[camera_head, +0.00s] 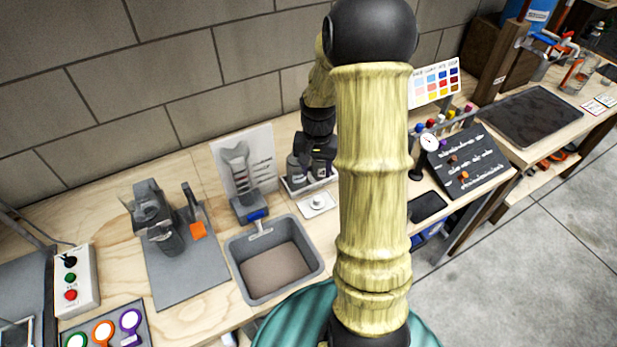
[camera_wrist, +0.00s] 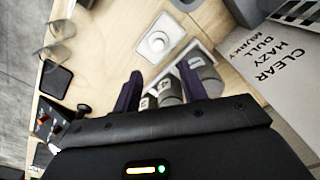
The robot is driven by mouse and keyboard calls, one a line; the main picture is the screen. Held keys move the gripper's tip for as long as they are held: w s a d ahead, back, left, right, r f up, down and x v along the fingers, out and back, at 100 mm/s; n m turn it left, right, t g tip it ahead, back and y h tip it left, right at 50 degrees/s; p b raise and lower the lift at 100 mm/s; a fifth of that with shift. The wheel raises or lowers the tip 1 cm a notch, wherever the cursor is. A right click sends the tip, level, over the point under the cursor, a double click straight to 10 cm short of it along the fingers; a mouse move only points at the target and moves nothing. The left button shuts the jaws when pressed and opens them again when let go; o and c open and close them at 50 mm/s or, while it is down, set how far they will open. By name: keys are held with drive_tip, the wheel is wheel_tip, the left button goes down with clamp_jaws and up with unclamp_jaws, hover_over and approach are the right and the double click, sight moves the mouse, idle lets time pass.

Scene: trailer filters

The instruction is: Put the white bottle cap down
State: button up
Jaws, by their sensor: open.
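The white bottle cap (camera_head: 317,201) appears as a small round piece in the middle of a white square pad (camera_head: 327,207) on the wooden bench. In the wrist view the round cap (camera_wrist: 156,42) sits on the same square pad (camera_wrist: 172,27), beyond my fingertips. My gripper (camera_head: 318,153) is above several small labelled bottles, behind the pad. In the wrist view my gripper (camera_wrist: 160,70) has its two dark fingers spread apart, with nothing held between them. The bottles (camera_wrist: 168,88) show below and beside the fingers, partly hidden by the gripper body.
A grey sink (camera_head: 240,277) is left of the pad, with a picture board (camera_head: 245,160) behind it. A black angled panel (camera_head: 467,160) and a dark flat pad (camera_head: 428,206) lie to the right. My arm hides part of the bench. A printed word card (camera_wrist: 270,58) stands close to the bottles.

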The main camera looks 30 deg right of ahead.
drive_tip(key=s+a+r+n+t, duration=0.1)
drive_tip(key=s+a+r+n, duration=0.2)
drive_tip(key=s+a, duration=0.3)
drive_tip(key=s+a+r+n+t, duration=0.1)
drive_tip(key=s+a+r+n, duration=0.2)
drive_tip(key=s+a, duration=0.3)
drive_tip(key=shift+a+r+n+t, duration=0.3)
drive_tip(key=shift+a+r+n, duration=0.1)
drive_tip(key=shift+a+r, duration=0.1)
drive_tip(key=shift+s, duration=0.1)
drive_tip(key=shift+p+v, duration=0.8)
drive_tip(key=shift+p, duration=0.05)
